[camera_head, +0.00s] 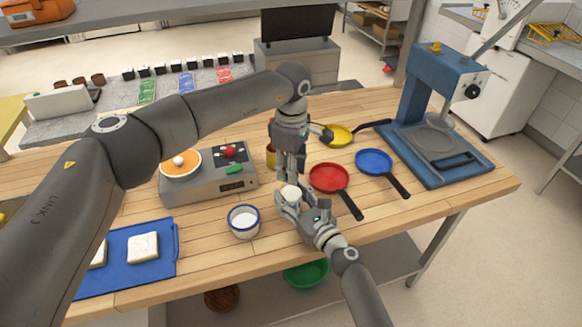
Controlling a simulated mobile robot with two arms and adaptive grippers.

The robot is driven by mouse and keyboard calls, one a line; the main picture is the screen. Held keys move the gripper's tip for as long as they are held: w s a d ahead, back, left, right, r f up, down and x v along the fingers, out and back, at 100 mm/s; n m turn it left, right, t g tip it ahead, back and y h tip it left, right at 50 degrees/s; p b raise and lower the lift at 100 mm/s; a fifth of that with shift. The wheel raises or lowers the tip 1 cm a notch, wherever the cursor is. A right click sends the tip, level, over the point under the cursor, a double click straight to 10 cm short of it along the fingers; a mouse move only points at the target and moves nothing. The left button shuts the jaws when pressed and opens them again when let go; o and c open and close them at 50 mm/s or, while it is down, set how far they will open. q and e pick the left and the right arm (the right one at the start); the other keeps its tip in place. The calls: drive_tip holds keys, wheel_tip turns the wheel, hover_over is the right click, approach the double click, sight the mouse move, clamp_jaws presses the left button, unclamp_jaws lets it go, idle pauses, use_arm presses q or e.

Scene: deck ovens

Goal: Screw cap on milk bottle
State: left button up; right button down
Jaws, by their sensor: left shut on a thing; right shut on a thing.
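A small white cylinder, which I take for the milk bottle (291,192), stands near the middle of the table between the fingers of my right gripper (289,203). My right gripper comes in from the lower right and is shut on it. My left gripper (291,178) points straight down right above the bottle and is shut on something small. I take that for the cap, but the fingers hide it. I cannot tell whether cap and bottle touch.
Red (329,178), blue (374,162) and yellow (338,136) pans lie to the right, before a blue press (440,120). A white cup with blue rim (244,221) stands close left. A grey scale-like device (215,180) and a blue board with bread (120,275) are farther left.

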use_arm(q)
drive_tip(key=m, duration=0.6)
use_arm(e)
drive_tip(key=shift+f, duration=0.1)
use_arm(q)
drive_tip(key=m, duration=0.7)
drive_tip(key=o, duration=0.7)
wheel_tip(320, 180, up, 12)
use_arm(e)
drive_tip(key=c, duration=0.6)
unclamp_jaws()
